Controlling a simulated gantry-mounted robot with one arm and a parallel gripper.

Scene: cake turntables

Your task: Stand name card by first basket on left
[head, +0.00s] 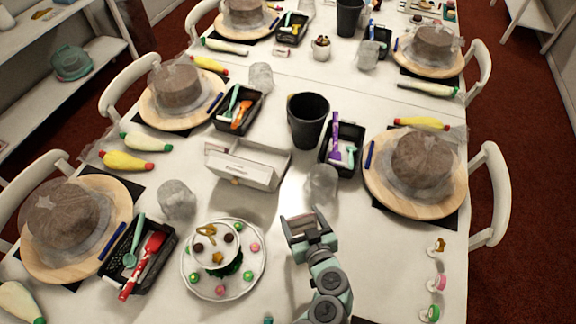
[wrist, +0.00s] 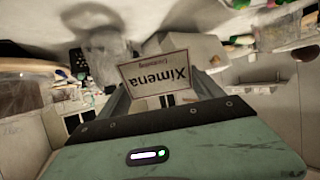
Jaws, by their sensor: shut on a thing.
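My gripper (head: 306,222) is over the front middle of the table, right of the cake stand. In the wrist view it is shut on a white name card (wrist: 158,76) reading "Ximena", which appears upside down between the fingers. I cannot make the card out in the head view. The nearest basket on the left, a black one (head: 152,282), holds a red spatula (head: 143,264) and a teal tool (head: 134,242). It sits at front left, well apart from my gripper. A second black basket (head: 249,126) is farther back on the left.
A cake stand (head: 224,292) and a clear cup (head: 176,199) stand between my gripper and the front-left basket. A white box (head: 243,172), a clear cup (head: 322,183) and a black bin (head: 307,128) are behind my gripper. Piping bags (head: 127,161) lie at the left edge.

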